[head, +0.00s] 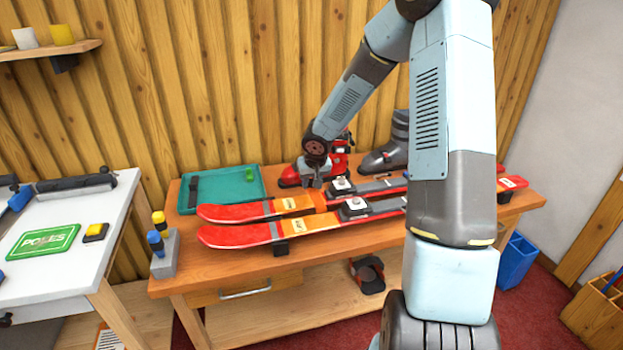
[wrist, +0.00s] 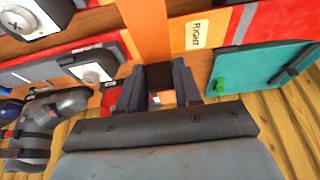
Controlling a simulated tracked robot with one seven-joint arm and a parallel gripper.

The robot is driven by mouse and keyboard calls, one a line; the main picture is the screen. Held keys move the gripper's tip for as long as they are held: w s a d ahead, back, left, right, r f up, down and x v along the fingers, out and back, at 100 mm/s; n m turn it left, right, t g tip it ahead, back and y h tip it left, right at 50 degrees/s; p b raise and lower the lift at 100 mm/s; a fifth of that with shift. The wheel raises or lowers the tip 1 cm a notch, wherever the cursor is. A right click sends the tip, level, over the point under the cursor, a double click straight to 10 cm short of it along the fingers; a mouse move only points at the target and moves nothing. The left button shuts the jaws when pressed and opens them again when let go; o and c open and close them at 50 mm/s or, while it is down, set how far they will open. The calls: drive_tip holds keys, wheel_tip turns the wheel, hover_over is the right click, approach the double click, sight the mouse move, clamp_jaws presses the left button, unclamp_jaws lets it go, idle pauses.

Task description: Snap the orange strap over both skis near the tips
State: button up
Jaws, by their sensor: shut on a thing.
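Two red and orange skis lie side by side on the wooden bench, tips to the left: the far ski (head: 238,211) and the near ski (head: 235,236). The far ski's "RIGHT" label (wrist: 196,35) shows in the wrist view. The orange strap (wrist: 146,28) runs across the far ski toward my gripper (wrist: 160,88). My gripper is shut on the strap's dark end, at the far ski's wall-side edge. In the head view my gripper (head: 316,182) hides most of the strap. Whether the strap touches the ski cannot be told.
A teal tray (head: 222,187) with a green item stands behind the tips. Red boots (head: 291,178) and a grey boot (head: 385,157) stand at the back. A grey holder (head: 166,255) with blue and yellow handles is at the bench's left end.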

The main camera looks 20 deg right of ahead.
sight(312, 190)
drive_tip(key=shift+f, duration=2.65)
drive_tip(key=o, duration=0.5)
clamp_jaws()
drive_tip(key=shift+s+r, duration=0.1)
drive_tip(key=shift+s, duration=0.05)
drive_tip(key=shift+f, duration=1.95)
